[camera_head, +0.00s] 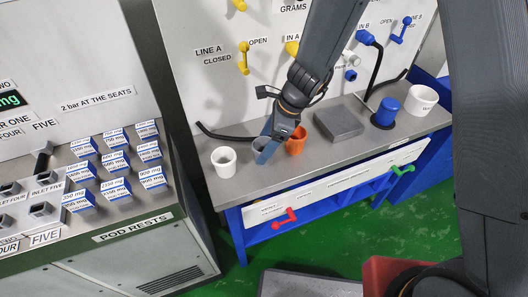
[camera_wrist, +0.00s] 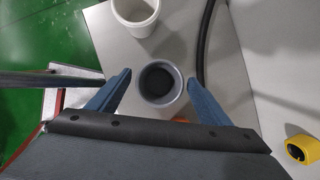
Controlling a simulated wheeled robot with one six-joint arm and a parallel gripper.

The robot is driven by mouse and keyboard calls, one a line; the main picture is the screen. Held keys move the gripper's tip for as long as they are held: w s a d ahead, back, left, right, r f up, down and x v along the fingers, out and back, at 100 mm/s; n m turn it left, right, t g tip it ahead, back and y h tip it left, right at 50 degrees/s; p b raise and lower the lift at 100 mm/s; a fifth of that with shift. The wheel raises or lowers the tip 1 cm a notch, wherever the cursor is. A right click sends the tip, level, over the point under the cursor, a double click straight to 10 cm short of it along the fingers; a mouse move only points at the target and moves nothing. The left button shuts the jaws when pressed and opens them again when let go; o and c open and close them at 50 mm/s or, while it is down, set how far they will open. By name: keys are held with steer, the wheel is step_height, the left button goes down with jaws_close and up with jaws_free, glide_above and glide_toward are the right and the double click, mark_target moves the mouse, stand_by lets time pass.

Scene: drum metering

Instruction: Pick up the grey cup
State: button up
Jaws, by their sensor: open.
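The grey cup (camera_wrist: 158,82) stands upright on the steel bench top, its mouth facing the wrist camera and its inside dark. In the head view the grey cup is largely hidden by my blue fingers, and I cannot tell its edge from theirs. My gripper (camera_wrist: 158,80) is open, with one finger on each side of the cup in the wrist view. Small gaps seem to show between the fingers and the cup. In the head view my gripper (camera_head: 267,147) points down at the cup's place, between a white cup and an orange cup.
The white cup (camera_head: 224,162) stands close on the left; the orange cup (camera_head: 297,141) is close on the right. A grey block (camera_head: 339,122), a blue cup (camera_head: 387,111) and a white tub (camera_head: 420,100) are farther right. A black hose (camera_head: 222,135) lies behind, below the valve panel.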

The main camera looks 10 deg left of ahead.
steer(key=shift+a+f, duration=0.15)
steer(key=shift+f, duration=0.4)
steer(key=c, duration=1.1)
steer(key=shift+r, duration=0.1)
